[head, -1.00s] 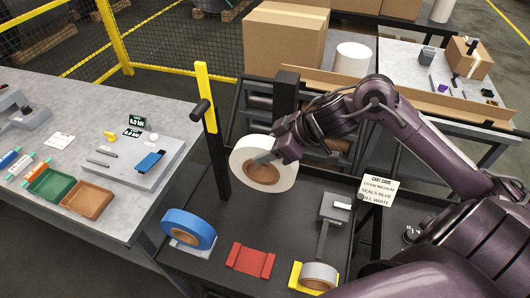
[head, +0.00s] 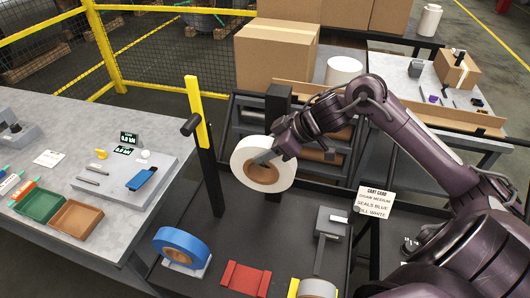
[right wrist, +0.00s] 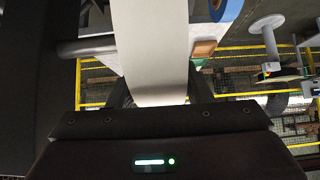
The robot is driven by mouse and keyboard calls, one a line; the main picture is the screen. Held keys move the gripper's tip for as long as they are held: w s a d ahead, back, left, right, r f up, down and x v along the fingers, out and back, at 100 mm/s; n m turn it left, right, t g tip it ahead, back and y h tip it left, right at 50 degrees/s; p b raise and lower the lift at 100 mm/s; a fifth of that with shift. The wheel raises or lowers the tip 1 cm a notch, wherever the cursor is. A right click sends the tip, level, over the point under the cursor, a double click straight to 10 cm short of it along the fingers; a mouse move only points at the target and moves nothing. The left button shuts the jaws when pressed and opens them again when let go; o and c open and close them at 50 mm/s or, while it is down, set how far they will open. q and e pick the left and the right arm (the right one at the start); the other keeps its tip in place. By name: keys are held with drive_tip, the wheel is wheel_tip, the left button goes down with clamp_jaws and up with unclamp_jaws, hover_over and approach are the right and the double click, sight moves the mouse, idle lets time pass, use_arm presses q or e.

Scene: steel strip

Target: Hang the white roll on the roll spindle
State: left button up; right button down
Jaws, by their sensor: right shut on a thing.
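The white roll (head: 241,166), with a brown core, is held upright above the black cart, its round face turned to the head camera. My right gripper (head: 268,156) is shut on the roll's rim from the upper right. In the right wrist view the roll (right wrist: 156,55) shows edge-on as a pale band between the fingers. The roll spindle (head: 190,124) is a short dark peg near the top of a black post with a yellow strip (head: 198,95). The roll hangs to the right of the spindle, apart from it and lower in the picture. My left gripper is out of view.
The cart holds a blue roll (head: 168,237), a red cradle (head: 245,279), a grey roll (head: 317,289) and a grey stand (head: 331,222). A sign card (head: 375,202) stands at right. A grey workbench (head: 75,130) is at left. Cardboard boxes (head: 268,62) are behind.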

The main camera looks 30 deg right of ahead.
drive_tip(key=shift+w+d+r, duration=0.1)
drive_tip(key=shift+w+d, duration=1.45)
drive_tip(key=shift+d, duration=0.15)
drive_tip(key=shift+w+d+f, duration=0.4)
drive_tip(key=shift+d, duration=0.05)
